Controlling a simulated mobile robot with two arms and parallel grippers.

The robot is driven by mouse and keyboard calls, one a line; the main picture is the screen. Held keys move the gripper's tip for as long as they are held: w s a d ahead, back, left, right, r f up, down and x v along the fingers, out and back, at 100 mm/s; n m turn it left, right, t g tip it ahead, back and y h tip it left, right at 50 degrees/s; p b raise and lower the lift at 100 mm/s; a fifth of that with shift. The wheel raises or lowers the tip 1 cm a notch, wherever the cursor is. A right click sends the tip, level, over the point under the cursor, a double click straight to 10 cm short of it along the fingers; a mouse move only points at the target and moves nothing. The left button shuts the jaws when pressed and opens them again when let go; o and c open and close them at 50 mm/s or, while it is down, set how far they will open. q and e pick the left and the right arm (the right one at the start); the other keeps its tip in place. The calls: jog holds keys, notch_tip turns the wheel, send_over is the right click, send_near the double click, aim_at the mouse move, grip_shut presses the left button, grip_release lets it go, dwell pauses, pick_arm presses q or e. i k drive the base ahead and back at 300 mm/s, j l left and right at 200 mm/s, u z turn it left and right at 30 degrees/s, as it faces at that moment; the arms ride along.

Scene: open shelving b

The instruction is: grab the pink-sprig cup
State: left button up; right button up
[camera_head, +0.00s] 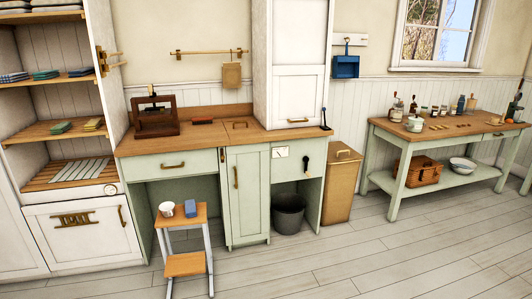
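A small whitish cup (166,209) stands on the top step of a wooden-topped step stool (188,216) in front of the counter. Its pattern is too small to make out, so I cannot tell if it is the pink-sprig cup. A blue block-like item (191,208) is beside it on the right, apart from it. Neither of my grippers is in view.
The counter (215,138) stands behind the stool, with a grey bucket (289,213) under it. A tan bin (341,185) is to its right. A worktable (450,137) with jars stands at the right. The plank floor in front is clear.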

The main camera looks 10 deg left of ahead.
aim_at(167, 208)
jog(key=i, duration=1.05)
jog(key=i+l+u, duration=0.15)
jog(key=i, duration=0.9)
